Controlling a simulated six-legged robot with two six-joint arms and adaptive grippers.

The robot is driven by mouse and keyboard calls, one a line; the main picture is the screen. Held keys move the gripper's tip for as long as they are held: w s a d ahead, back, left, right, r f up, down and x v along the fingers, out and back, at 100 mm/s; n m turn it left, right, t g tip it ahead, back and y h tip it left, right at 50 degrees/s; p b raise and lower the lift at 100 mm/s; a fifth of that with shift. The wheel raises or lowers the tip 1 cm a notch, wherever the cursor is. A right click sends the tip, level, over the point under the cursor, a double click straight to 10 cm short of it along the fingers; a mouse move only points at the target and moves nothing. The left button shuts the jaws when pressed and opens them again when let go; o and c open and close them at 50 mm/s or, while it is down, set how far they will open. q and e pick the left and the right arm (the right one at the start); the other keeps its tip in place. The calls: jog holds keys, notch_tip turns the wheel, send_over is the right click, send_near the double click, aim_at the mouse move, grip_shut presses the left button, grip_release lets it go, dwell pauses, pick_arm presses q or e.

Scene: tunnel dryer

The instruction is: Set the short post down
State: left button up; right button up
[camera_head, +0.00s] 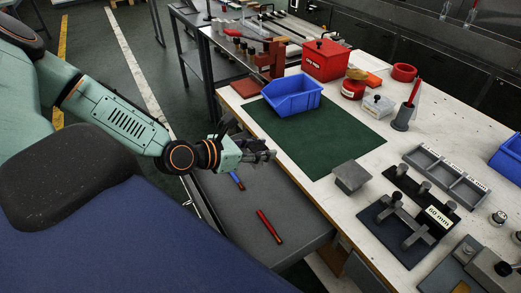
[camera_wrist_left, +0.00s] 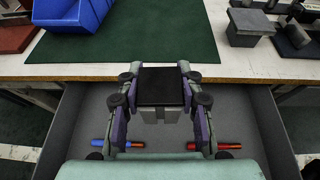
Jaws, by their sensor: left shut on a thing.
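My left gripper (camera_head: 262,156) is shut on the short post. In the left wrist view the post (camera_wrist_left: 161,88) shows a dark square top and a grey body between the two fingers of the gripper (camera_wrist_left: 160,108). The post is held in front of the table edge, above an open grey drawer. In the head view the fingers mostly hide it. A grey block (camera_head: 351,178) with a square top stands on the table, right of the green mat (camera_head: 330,138). My right gripper is not in view.
A red marker (camera_head: 269,226) and a blue marker (camera_head: 237,181) lie in the open drawer (camera_head: 310,226). A blue bin (camera_head: 292,96) stands on the mat's far part; the nearer mat is bare. A dark fixture labelled "60 mm" (camera_head: 405,232) and a compartment tray (camera_head: 447,174) stand to the right.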

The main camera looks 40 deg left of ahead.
pick_arm(q)
jog(key=shift+r, duration=0.45)
